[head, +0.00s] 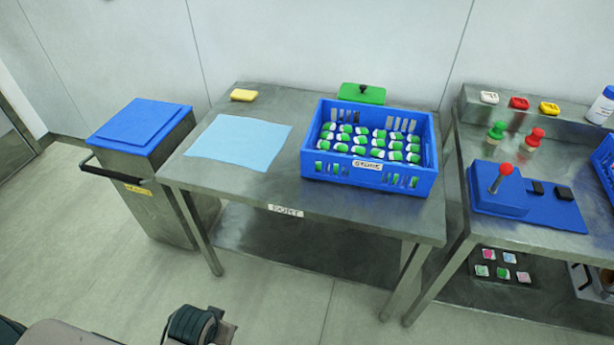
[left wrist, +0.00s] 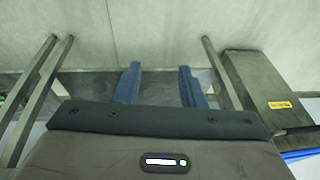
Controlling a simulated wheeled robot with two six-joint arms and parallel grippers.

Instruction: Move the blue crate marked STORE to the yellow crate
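The blue crate (head: 368,170) with the STORE label stands upright on the steel table marked SORT, toward its right side. It holds several rows of white and green items. No yellow crate shows in either view. In the left wrist view my left gripper (left wrist: 158,80) has its two blue fingers apart with nothing between them. It is away from the crate, in front of and below the tabletop. Part of my left arm shows at the bottom of the head view. My right gripper is in neither view.
The SORT table (head: 256,188) also bears a light-blue sheet (head: 238,141), a yellow sponge (head: 243,95) and a green lidded thing (head: 362,93). A blue-lidded bin (head: 139,127) stands left. The right bench has a red-knobbed lever on a blue base (head: 499,202). Floor in front is clear.

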